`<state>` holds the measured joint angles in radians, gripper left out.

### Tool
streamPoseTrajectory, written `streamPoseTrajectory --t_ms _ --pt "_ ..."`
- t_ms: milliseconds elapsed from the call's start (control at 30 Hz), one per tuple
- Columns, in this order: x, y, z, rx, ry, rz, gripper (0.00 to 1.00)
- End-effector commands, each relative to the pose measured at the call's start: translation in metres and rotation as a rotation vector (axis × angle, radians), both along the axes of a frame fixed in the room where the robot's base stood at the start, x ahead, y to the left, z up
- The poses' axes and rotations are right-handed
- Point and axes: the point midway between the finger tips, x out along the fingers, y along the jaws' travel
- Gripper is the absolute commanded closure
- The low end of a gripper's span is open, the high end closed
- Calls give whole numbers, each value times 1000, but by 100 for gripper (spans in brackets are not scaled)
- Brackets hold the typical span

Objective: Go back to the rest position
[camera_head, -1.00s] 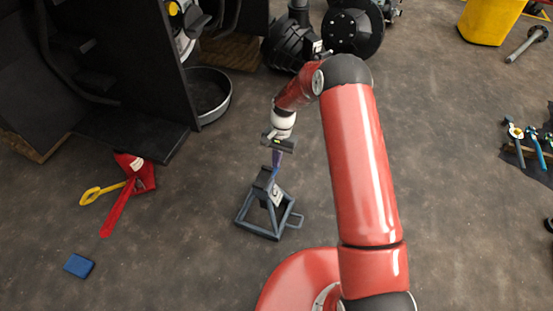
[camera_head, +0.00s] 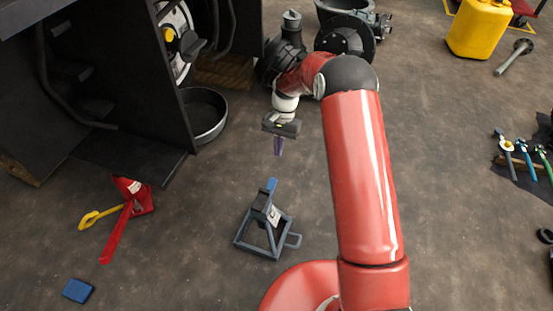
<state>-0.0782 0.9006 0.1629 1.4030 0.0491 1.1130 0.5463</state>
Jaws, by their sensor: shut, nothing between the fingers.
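My gripper (camera_head: 278,147) hangs from my red arm near the middle of the camera_head view, fingers pointing down. Its fingers are shut with nothing seen between them. It is above and apart from a grey-blue jack stand (camera_head: 265,228) on the floor. The stand's blue top (camera_head: 271,185) is clear of the fingers.
The dark forklift body (camera_head: 135,150) stands at the left, with a round pan (camera_head: 219,122) beside it. A red and yellow tool (camera_head: 128,205) and a blue block (camera_head: 77,290) lie at lower left. A yellow container (camera_head: 478,30) and several hand tools (camera_head: 525,155) are at the right.

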Motion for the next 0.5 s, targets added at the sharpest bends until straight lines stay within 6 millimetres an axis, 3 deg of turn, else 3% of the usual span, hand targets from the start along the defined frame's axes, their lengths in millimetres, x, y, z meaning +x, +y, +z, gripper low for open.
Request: streamPoseTrajectory --t_ms 133,500 --pt "4 -1 9 1 -1 0 100" --pt "4 -1 9 1 -1 0 100"
